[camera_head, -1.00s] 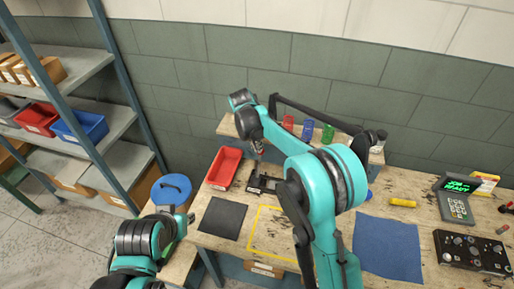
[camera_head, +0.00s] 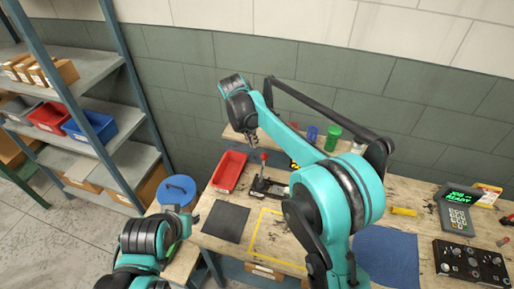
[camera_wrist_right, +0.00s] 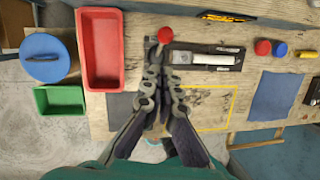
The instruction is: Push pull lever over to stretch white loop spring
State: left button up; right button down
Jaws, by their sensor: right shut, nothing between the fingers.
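The pull lever with its red knob (camera_head: 264,157) stands up from a dark fixture (camera_head: 268,187) on the bench. In the right wrist view the red knob (camera_wrist_right: 165,35) is at the tips of my right gripper (camera_wrist_right: 161,62), with the fixture (camera_wrist_right: 178,46) to its right. A white part (camera_wrist_right: 212,59) lies along the fixture; I cannot tell whether it is the loop spring. In the head view my right gripper (camera_head: 252,138) is shut and empty, above and slightly left of the knob; contact is unclear. My left gripper (camera_head: 190,220) is low at the left, its fingers unclear.
A red tray (camera_head: 229,171) is left of the fixture. A dark mat (camera_head: 226,221) and yellow outline (camera_head: 252,243) are in front. A blue cloth (camera_head: 387,256) and control panel (camera_head: 470,264) lie right. Colored jars (camera_head: 333,137) stand on the rear shelf.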

jog(key=v, duration=0.2)
jog(key=shift+d+r, duration=0.1)
jog(key=shift+r, duration=0.35)
jog(key=shift+s, duration=0.1)
jog(key=s+d+m+t+y+b, duration=0.2)
jog(key=s+d+m+b, duration=0.3)
jog(key=s+d+m, duration=0.8)
jog(key=s+d+f+m+t+b, duration=0.1)
jog(key=s+d+f+m+b, duration=0.1)
jog(key=s+f+m, duration=0.3)
jog(key=s+d+f+m+t+b, duration=0.2)
jog(key=s+f+m, duration=0.4)
jog(key=s+m, duration=0.4)
jog(key=d+m, duration=0.1)
jog(key=m, duration=0.1)
jog(key=shift+s+d+f+m+b, duration=0.2)
jog(key=shift+s+d+m+b, duration=0.1)
jog(key=shift+b, duration=0.1)
